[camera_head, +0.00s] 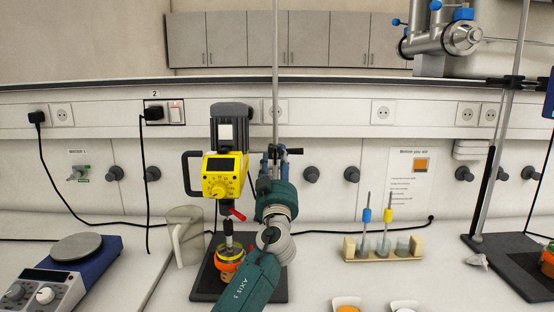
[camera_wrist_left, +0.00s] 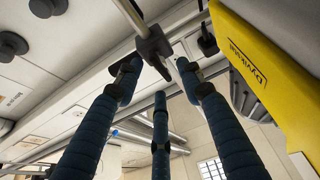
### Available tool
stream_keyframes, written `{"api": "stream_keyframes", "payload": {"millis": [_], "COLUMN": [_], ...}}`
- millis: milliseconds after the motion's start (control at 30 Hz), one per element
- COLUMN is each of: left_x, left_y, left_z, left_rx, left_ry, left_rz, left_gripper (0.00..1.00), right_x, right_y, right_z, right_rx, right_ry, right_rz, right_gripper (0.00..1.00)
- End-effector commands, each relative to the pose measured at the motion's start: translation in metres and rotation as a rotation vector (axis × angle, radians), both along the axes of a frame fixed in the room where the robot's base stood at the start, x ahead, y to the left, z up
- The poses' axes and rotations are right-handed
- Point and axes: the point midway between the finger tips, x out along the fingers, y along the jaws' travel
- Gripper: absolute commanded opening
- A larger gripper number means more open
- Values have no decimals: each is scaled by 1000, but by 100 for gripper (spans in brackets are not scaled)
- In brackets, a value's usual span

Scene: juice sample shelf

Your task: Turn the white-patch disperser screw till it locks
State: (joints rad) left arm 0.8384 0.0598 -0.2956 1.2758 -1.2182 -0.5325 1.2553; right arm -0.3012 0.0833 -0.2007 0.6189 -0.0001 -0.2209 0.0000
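The disperser (camera_head: 222,168) is yellow with a grey motor on top that carries a white patch (camera_head: 226,131). It hangs at an upright metal rod (camera_head: 275,70), with its shaft above an orange-ringed vessel (camera_head: 229,262). My left gripper (camera_head: 274,158) is raised beside it at the rod clamp, partly hidden by my green arm. In the left wrist view its blue fingers (camera_wrist_left: 163,84) stand apart, with the dark clamp (camera_wrist_left: 152,44) just beyond the tips. The yellow housing (camera_wrist_left: 245,60) is close on the right. I cannot clearly tell the screw from the clamp, or whether a finger touches it.
A beaker (camera_head: 185,238) stands left of the disperser's base plate (camera_head: 207,284), and a blue hotplate (camera_head: 72,262) is farther left. A beige rack (camera_head: 384,254) stands to the right. Another stand (camera_head: 488,170) is at far right. Bench between rack and that stand is mostly clear.

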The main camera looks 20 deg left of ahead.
Motion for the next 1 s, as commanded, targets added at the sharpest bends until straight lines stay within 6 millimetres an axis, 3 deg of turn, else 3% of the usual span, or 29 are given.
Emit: {"api": "stream_keyframes", "payload": {"millis": [400,600,833,1000], "left_x": [8,8,7,7], "left_y": [3,3,3,4], "left_z": [3,3,2,4], "left_rx": [0,-1,32,175], "left_ry": [1,1,11,53], "left_rz": [0,0,0,0], "left_gripper": [36,0,0,0], "right_x": [2,2,2,3], "right_y": [2,6,6,6], "right_z": [0,0,-1,4], "right_rx": [3,6,7,7], "right_ry": [-3,-4,-5,-5], "right_rz": [-2,-2,-3,-3], "right_gripper": [40,40,40,40]}}
